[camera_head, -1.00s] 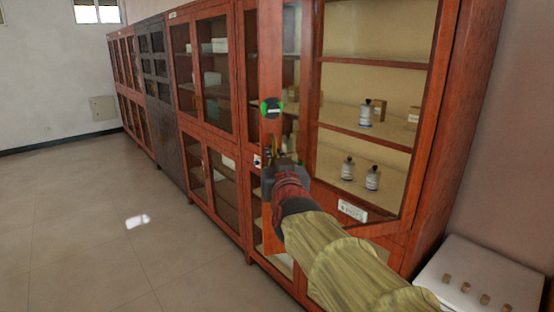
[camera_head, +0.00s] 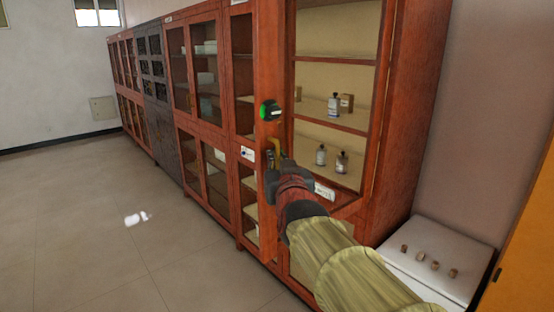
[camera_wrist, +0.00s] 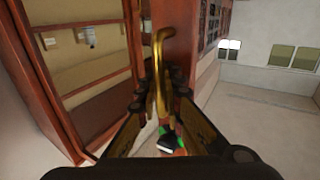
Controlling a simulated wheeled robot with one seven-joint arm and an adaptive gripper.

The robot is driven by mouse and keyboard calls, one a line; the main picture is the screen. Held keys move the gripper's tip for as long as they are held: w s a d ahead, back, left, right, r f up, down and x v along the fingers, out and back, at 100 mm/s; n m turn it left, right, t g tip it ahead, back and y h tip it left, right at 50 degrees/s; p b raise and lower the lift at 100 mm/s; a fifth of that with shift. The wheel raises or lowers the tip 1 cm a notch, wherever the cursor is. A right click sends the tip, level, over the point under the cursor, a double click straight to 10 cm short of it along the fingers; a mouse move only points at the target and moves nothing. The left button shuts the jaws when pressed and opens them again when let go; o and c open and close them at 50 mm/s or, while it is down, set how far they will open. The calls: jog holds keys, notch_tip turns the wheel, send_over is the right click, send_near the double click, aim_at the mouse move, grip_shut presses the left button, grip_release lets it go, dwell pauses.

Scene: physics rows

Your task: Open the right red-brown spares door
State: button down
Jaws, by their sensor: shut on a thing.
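The red-brown spares door (camera_head: 269,52) stands swung out from its cabinet, seen nearly edge-on in the head view. The shelves behind it are exposed. A round black and green fitting (camera_head: 270,110) sits on the door above the handle. My gripper (camera_head: 276,170) is shut on the brass handle (camera_head: 272,155). In the wrist view the curved brass handle (camera_wrist: 162,62) rises between the fingers of my gripper (camera_wrist: 159,104). The fingers partly hide the handle's lower end.
Bottles (camera_head: 334,104) and small boxes stand on the open shelves. More cabinets (camera_head: 205,80) run along the wall to the left. A white low surface (camera_head: 440,250) with several small brown pieces is at right, beside an orange panel (camera_head: 528,240). The floor (camera_head: 100,220) at left is clear.

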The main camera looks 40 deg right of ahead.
jog(key=shift+r, duration=0.1)
jog(key=c, duration=2.3)
grip_release()
jog(key=v, duration=1.2)
